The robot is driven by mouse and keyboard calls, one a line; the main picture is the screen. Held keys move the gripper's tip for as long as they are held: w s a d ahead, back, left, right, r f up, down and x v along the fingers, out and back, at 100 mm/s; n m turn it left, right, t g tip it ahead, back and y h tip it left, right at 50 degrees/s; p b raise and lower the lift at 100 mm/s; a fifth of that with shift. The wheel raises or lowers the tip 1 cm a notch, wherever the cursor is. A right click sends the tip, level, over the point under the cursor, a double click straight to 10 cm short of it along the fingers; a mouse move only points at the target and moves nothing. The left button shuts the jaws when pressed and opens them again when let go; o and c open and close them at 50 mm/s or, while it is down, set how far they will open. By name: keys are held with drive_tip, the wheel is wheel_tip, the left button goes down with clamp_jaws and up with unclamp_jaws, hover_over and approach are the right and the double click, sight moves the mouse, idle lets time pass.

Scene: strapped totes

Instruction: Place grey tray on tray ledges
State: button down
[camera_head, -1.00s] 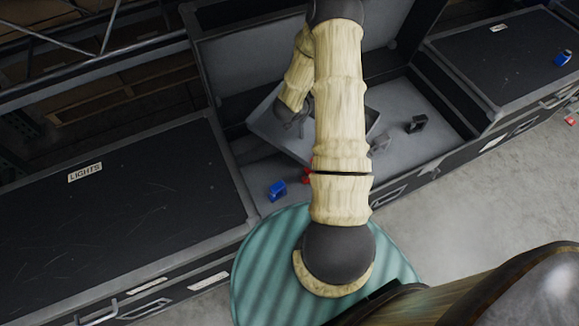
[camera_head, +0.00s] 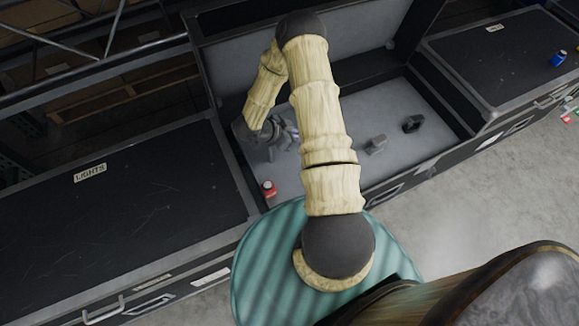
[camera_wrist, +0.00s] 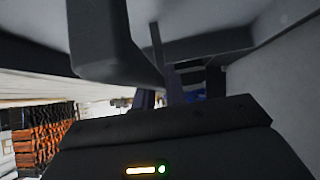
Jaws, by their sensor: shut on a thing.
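My gripper (camera_head: 272,142) is low over the left part of the open black case, below my bent arm. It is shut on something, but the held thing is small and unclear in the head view. I cannot make out the grey tray as a separate piece against the grey inside of the case; my arm covers part of that area. In the wrist view, my gripper (camera_wrist: 160,92) points along grey surfaces, with a small blue patch (camera_wrist: 197,97) just beyond the fingers. I cannot tell the tray ledges apart.
A red item (camera_head: 268,188) stands at the case's front left. A grey piece (camera_head: 376,145) and a black piece (camera_head: 413,124) lie on the case floor (camera_head: 400,95). Closed black cases stand left (camera_head: 110,225) and right (camera_head: 510,60); a blue item (camera_head: 557,58) sits on the right one.

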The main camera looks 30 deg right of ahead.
sight(295, 151)
drive_tip(key=shift+f+b, duration=0.55)
drive_tip(key=shift+f, duration=2.5)
drive_tip(key=shift+f+b, duration=0.35)
drive_tip(key=shift+f, duration=1.65)
drive_tip(key=c, duration=1.5)
unclamp_jaws()
drive_tip(key=shift+o, duration=0.2)
drive_tip(key=shift+a+r, duration=0.35)
drive_tip(key=shift+r, duration=0.1)
drive_tip(key=p+v, duration=0.1)
drive_tip(key=v, duration=0.5)
drive_tip(key=shift+a+r, duration=0.15)
drive_tip(key=shift+a, duration=0.1)
